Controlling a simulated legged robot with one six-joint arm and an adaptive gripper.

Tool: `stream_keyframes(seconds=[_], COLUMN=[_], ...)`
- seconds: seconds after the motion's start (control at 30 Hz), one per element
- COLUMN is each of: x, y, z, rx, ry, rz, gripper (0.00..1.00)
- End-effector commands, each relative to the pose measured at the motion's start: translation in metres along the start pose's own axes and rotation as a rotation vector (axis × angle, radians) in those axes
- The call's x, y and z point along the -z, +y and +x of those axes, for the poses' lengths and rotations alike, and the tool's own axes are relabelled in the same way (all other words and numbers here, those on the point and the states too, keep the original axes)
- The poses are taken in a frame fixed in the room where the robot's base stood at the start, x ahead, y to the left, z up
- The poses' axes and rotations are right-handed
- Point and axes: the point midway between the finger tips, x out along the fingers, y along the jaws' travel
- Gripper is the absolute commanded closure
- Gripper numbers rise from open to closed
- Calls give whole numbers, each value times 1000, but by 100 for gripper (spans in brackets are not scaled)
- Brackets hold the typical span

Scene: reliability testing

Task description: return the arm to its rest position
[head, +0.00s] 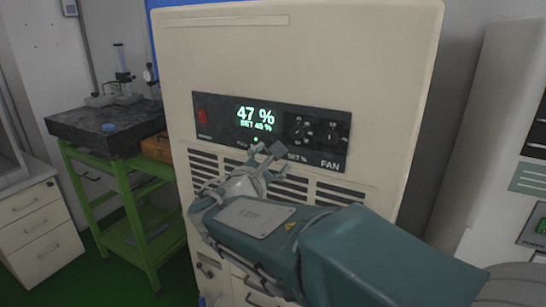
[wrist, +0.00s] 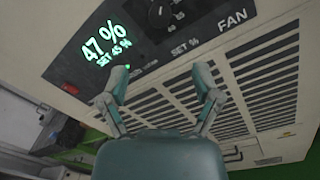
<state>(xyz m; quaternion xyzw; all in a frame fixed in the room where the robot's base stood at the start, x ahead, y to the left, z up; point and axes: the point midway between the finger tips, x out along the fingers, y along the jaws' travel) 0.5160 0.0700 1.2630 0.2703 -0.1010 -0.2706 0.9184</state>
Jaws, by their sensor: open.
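My arm (head: 245,235) reaches from the lower right of the head view toward the front of a cream cabinet. My gripper (head: 272,158) is at the arm's far end, in front of the cabinet's black control panel (head: 225,119) and upper vent slots. In the wrist view my gripper (wrist: 160,77) has its two fingers spread apart with nothing between them.
A green-framed stand (head: 130,205) with a dark stone top (head: 105,127) is at left, beside white drawers (head: 40,225). A pale machine (head: 495,120) stands at right.

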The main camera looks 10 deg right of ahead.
Motion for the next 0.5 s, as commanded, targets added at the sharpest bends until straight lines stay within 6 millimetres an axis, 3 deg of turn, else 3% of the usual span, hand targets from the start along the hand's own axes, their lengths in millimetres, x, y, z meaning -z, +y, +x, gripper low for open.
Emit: stream_keyframes(seconds=[0.17,0.27,0.37,0.5], x=[-5,-14,-23,-28], y=[-12,-45,-92,-150], z=[1,1,-5,-25], rx=[37,146,304,521], ry=[10,44,89,142], rz=[34,133,289,528], gripper=[19,19,19,19])
